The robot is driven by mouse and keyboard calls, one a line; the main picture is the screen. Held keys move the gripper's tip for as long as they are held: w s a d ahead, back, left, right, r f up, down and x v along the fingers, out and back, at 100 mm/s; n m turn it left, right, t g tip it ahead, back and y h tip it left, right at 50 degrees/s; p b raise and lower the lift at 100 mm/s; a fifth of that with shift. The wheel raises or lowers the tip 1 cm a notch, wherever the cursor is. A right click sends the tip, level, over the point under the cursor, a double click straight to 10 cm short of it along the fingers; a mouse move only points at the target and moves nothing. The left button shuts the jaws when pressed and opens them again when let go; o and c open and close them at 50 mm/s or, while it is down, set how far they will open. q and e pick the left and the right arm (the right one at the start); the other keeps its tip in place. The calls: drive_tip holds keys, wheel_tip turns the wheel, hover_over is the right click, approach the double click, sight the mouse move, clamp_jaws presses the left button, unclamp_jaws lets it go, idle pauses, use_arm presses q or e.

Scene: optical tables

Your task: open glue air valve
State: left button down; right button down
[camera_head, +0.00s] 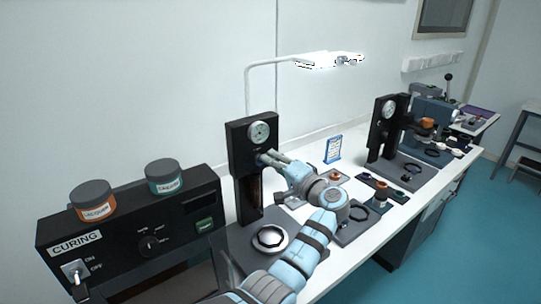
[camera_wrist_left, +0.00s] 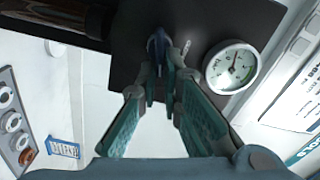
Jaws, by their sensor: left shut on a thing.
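A black upright panel (camera_head: 238,140) with a round white pressure gauge (camera_head: 259,132) stands on the bench left of centre. My left gripper (camera_head: 264,158) reaches to the panel's face just below the gauge. In the left wrist view, the gripper (camera_wrist_left: 161,72) is shut on a small dark blue valve handle (camera_wrist_left: 157,42) at the panel. The gauge (camera_wrist_left: 232,66) is close beside the fingers there. In the head view the valve handle is hidden behind the fingers, and I cannot tell its exact turn. My right gripper is not in view.
A black curing box (camera_head: 125,235) with a lacquer jar (camera_head: 93,201) and another jar (camera_head: 164,177) on top stands at the left. A metal ring (camera_head: 270,239) lies below the panel. A second gauge panel (camera_head: 384,130) stands to the right, and a lamp (camera_head: 330,60) hangs above.

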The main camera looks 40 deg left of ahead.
use_arm(q)
drive_tip(key=shift+f+m+p, duration=0.25)
drive_tip(key=shift+m+p, duration=0.4)
drive_tip(key=shift+m, duration=0.95)
drive_tip(key=shift+f, duration=0.1)
drive_tip(key=c, duration=1.8)
unclamp_jaws()
drive_tip(key=shift+d, duration=0.1)
drive_tip(key=shift+o, duration=0.2)
drive_tip(key=shift+w, duration=0.1)
drive_tip(key=v, duration=1.2)
